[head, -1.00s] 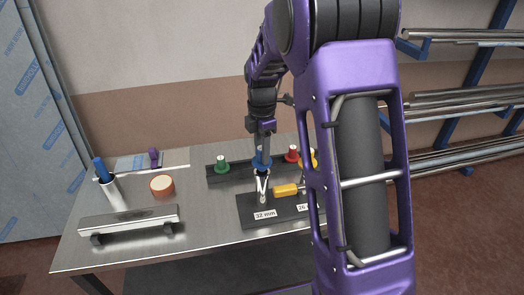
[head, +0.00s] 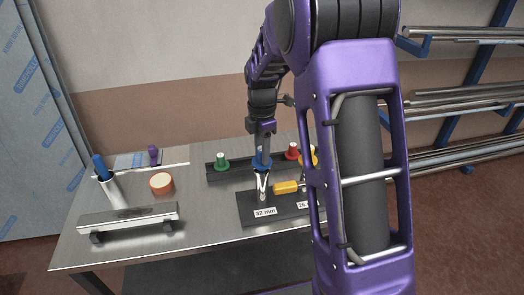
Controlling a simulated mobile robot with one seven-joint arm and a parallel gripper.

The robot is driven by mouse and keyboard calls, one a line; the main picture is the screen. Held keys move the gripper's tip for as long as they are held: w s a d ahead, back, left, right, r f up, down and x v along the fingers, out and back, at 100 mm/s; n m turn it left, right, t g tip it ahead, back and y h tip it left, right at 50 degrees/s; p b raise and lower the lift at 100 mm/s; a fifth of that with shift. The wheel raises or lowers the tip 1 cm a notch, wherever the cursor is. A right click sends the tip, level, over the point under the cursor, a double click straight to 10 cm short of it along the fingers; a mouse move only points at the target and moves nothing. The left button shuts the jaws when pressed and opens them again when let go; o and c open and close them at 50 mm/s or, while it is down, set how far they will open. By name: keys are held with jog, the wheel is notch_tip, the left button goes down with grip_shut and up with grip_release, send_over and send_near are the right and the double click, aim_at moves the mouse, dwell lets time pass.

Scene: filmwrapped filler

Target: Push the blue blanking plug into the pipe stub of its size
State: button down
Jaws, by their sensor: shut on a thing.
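The blue blanking plug (head: 262,164) is at the tip of my gripper (head: 263,155), which points straight down and is shut on it. Directly below it in the head view is a shiny metal pipe stub (head: 262,188) on a dark base plate (head: 246,211) with a "32 mm" label. Whether the plug touches the stub's mouth or is just above it, I cannot tell. A second label, starting "26", shows farther right on the plate. My arm hides the right part of the plate.
A dark rack (head: 235,178) behind holds a green plug (head: 222,162) and a red plug (head: 292,152); a yellow one (head: 315,158) is partly hidden. A yellow handle (head: 286,187) lies close right of the stub. A tape roll (head: 161,184) and a metal bar (head: 130,219) are left.

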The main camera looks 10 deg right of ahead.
jog(key=shift+f+b, duration=0.65)
jog(key=shift+f, duration=0.5)
grip_release()
jog(key=shift+r, duration=0.1)
jog(key=shift+r+p, duration=3.15)
jog(key=shift+r, duration=0.9)
